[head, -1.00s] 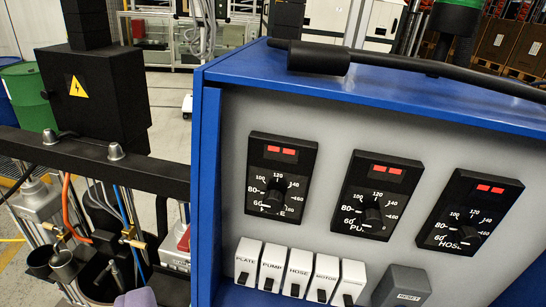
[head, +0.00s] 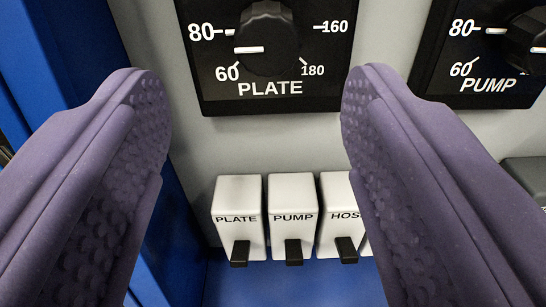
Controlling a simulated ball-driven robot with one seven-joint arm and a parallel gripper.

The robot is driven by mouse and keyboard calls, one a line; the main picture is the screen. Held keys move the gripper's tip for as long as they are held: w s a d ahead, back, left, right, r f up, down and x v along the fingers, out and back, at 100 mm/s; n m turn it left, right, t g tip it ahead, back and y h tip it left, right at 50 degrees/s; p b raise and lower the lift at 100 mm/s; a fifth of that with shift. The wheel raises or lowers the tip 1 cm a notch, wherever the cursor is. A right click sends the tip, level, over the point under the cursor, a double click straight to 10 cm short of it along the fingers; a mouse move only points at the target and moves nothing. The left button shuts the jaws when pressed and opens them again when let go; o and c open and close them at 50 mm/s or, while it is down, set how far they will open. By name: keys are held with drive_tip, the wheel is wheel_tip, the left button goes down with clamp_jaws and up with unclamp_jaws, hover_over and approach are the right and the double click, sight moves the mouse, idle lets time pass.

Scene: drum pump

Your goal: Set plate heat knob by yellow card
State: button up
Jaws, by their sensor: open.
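The plate heat knob (head: 268,40) is a black ridged knob on a black dial face labelled PLATE, at the top of the view. Its white pointer line points left, between the 60 and 80 marks. Marks for 160 and 180 show at its right; the top of the dial is cut off. My gripper (head: 255,95) has two purple textured fingers, spread wide and empty. The fingertips lie just below the knob in the picture, one to each side of the dial's lower edge, apart from the knob. I see no yellow card.
The pump dial (head: 485,45) sits at the upper right. White switch blocks labelled PLATE (head: 238,200), PUMP (head: 292,198) and HOSE (head: 337,200) stand below, each with a black lever. A blue cabinet edge (head: 75,50) runs at the left.

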sight(267, 55)
drive_tip(key=shift+h, duration=0.3)
drive_tip(key=w, duration=0.6)
drive_tip(key=shift+w+d+f, duration=0.3)
drive_tip(key=shift+w, duration=0.05)
drive_tip(key=c, duration=1)
drive_tip(key=shift+b, duration=0.3)
drive_tip(key=shift+c, duration=0.2)
